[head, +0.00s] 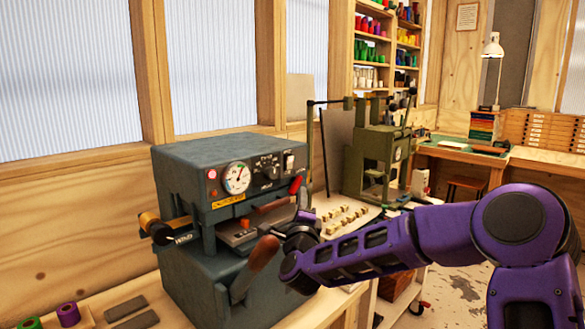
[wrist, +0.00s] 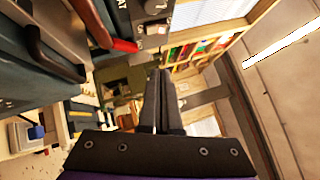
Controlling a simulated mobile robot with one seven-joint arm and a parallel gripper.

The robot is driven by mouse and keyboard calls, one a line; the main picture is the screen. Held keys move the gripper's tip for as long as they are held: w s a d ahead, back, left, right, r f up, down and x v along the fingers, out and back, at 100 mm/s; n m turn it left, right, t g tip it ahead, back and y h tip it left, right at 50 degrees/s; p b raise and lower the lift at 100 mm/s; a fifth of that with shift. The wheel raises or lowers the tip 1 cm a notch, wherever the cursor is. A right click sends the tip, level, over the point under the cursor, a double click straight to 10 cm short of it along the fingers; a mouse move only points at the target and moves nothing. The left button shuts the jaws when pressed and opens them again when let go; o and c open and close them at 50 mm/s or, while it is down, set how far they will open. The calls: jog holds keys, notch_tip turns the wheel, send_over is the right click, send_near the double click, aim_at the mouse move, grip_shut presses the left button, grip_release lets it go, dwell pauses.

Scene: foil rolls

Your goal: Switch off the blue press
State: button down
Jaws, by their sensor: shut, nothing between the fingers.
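The blue-grey press (head: 205,162) stands on the bench in the head view. Its front panel carries a round gauge (head: 236,178), a dark knob (head: 271,172) and a pale switch (head: 290,162) near the right edge. The switch's position is too small to tell. A red-ended lever (head: 296,185) sits below the switch and also shows in the wrist view (wrist: 124,45). My gripper is at the press's right front, largely hidden behind my wrist in the head view. In the wrist view my gripper (wrist: 162,75) is shut and empty, with the press panel (wrist: 148,9) to its upper left.
A wooden-handled lever (head: 262,256) projects from the press front, close to my wrist. A green press (head: 378,155) stands behind to the right, with small pale blocks (head: 345,217) on the bench before it. Foil rolls (head: 68,314) lie at lower left.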

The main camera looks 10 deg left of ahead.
jog(key=p, duration=0.2)
send_near(293, 159)
jog(key=w+d, duration=0.3)
jog(key=shift+w+a+r, duration=0.35)
jog(key=shift+w+a, duration=0.35)
jog(key=shift+a, duration=0.15)
jog(key=shift+w+a+r, duration=0.4)
jog(key=shift+w+a, duration=0.25)
jog(key=shift+a, duration=0.15)
jog(key=shift+r, duration=0.1)
